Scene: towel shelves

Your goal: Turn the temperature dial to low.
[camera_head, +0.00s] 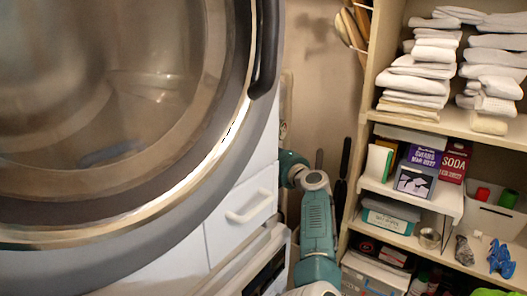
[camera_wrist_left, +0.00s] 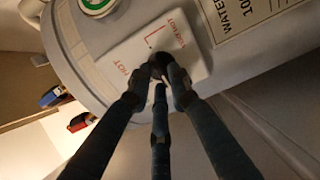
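In the left wrist view, a white control panel (camera_wrist_left: 117,57) with red HOT and VERY HOT lettering sits on a grey cylindrical tank (camera_wrist_left: 220,80). A small dark shape at the panel's lower edge appears to be the temperature dial (camera_wrist_left: 160,62), mostly hidden by fingertips. My left gripper (camera_wrist_left: 160,78) has long dark fingers that reach to it, tips close together around or against it. I cannot tell whether they grip it. The dial's pointer and any low mark are not visible. Neither gripper shows in the head view.
In the head view, a front-loading machine with a large round door (camera_head: 215,150) fills the left. Wooden shelves (camera_head: 365,130) at right hold folded towels (camera_head: 420,70), boxes (camera_head: 453,162) and bins (camera_head: 390,215). A teal arm link of mine stands in the narrow space between them.

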